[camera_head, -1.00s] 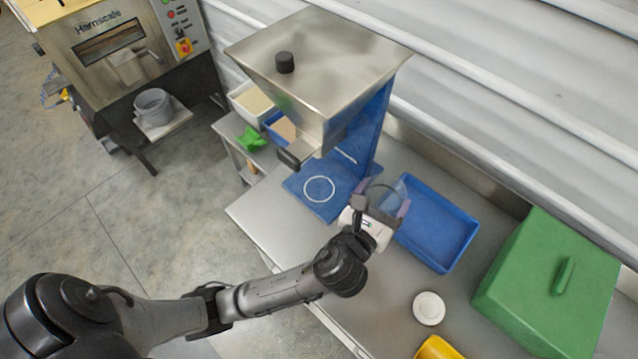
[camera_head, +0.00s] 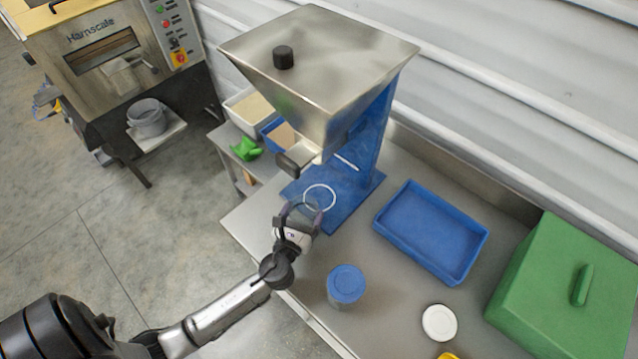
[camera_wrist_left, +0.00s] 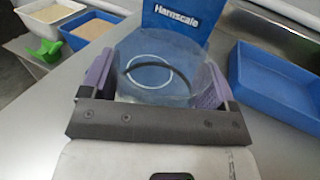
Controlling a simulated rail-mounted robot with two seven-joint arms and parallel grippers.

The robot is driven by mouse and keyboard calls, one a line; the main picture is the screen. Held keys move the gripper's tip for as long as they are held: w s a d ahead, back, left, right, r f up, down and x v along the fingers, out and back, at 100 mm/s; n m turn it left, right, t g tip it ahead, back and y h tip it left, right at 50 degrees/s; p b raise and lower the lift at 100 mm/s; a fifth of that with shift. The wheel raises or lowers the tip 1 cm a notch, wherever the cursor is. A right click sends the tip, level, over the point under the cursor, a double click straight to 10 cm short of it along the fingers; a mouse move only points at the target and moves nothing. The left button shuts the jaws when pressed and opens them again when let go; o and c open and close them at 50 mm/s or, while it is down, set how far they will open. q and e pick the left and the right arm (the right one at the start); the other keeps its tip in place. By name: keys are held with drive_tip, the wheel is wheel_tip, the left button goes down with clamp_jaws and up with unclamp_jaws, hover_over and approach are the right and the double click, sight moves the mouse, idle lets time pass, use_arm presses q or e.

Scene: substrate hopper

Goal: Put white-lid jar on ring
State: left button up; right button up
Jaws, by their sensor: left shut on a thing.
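My left gripper (camera_head: 302,216) is shut on a clear, open-topped jar (camera_wrist_left: 158,78), held between its purple fingers (camera_wrist_left: 97,78). The jar has no lid on it. It is at the front edge of the hopper stand's blue base plate (camera_head: 352,205). The white ring (camera_head: 319,184) is on that plate, just beyond the gripper in the head view. In the left wrist view the ring (camera_wrist_left: 148,57) shows through the clear jar. How high the jar is held is hard to tell. A round white lid (camera_head: 439,322) lies on the bench. My right gripper is not in view.
The steel hopper (camera_head: 325,60) with its spout hangs above the ring. A jar with a blue lid (camera_head: 346,283) stands near the front edge. A blue tray (camera_head: 432,268) and a green box (camera_head: 545,310) are to the right. A yellow object (camera_head: 447,356) is partly cut off.

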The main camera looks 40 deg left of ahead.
use_arm(q)
drive_tip(key=x, duration=0.4)
drive_tip(key=f+b+x, duration=0.1)
drive_tip(key=x, duration=0.7)
drive_tip(key=shift+f, duration=0.3)
drive_tip(key=shift+w, duration=0.1)
drive_tip(key=shift+r, duration=0.1)
drive_tip(key=shift+f+b, duration=0.25)
drive_tip(key=shift+b, duration=0.1)
drive_tip(key=o, duration=0.9)
